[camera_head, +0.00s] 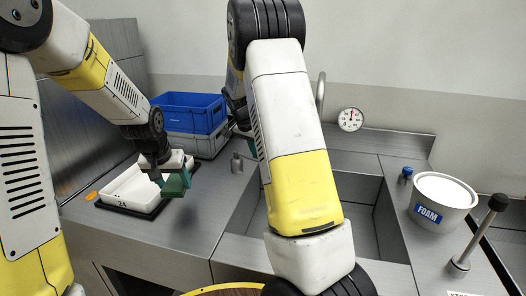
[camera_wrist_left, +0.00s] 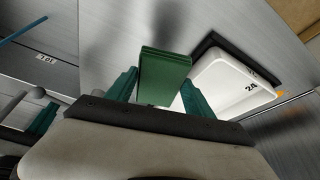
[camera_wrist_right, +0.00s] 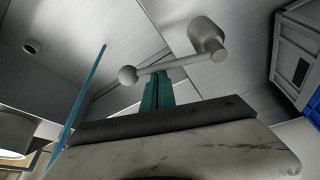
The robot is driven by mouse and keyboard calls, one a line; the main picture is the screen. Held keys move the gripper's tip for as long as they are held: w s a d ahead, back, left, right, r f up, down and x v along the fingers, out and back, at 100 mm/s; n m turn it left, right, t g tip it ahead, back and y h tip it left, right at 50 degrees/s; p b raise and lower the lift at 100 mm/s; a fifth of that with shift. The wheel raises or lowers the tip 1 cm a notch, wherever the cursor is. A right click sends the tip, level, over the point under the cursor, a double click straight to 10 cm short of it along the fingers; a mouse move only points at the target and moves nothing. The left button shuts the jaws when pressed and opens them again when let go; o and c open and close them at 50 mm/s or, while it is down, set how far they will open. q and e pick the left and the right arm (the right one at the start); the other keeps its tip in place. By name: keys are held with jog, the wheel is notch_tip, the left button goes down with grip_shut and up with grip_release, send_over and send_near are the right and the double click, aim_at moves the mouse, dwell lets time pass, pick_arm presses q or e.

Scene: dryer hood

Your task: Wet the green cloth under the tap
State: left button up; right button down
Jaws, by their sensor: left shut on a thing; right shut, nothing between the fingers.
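The green cloth (camera_head: 177,184) is a folded block held by my left gripper (camera_head: 163,174), above the right edge of a white tray. In the left wrist view the cloth (camera_wrist_left: 163,75) sits between the two teal fingers. The tap spout (camera_head: 321,92) rises behind the sink, partly hidden by my right arm. In the right wrist view my right gripper (camera_wrist_right: 160,92) is shut and empty, close beside a grey lever (camera_wrist_right: 170,64) with a ball end. I cannot tell whether they touch. A thin blue streak (camera_wrist_right: 85,95), perhaps running water, shows there.
The white tray (camera_head: 112,192), marked 24, stands on the left counter. Blue and grey crates (camera_head: 190,112) are stacked behind it. The steel sink (camera_head: 372,215) lies beneath my right arm. A FOAM tub (camera_head: 447,190) and a dark-knobbed post (camera_head: 480,232) stand to the right.

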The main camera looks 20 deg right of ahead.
pick_arm(q)
jog(key=shift+d, duration=0.1)
pick_arm(e)
jog(key=s+a+m+g, duration=0.1)
jog(key=a+m+g, duration=0.3)
jog(key=a+m, duration=0.5)
jog(key=m, duration=0.3)
jog(key=shift+s+a+m, duration=0.3)
jog(key=shift+a, duration=0.05)
jog(key=shift+w+a, duration=0.1)
dwell(0.4)
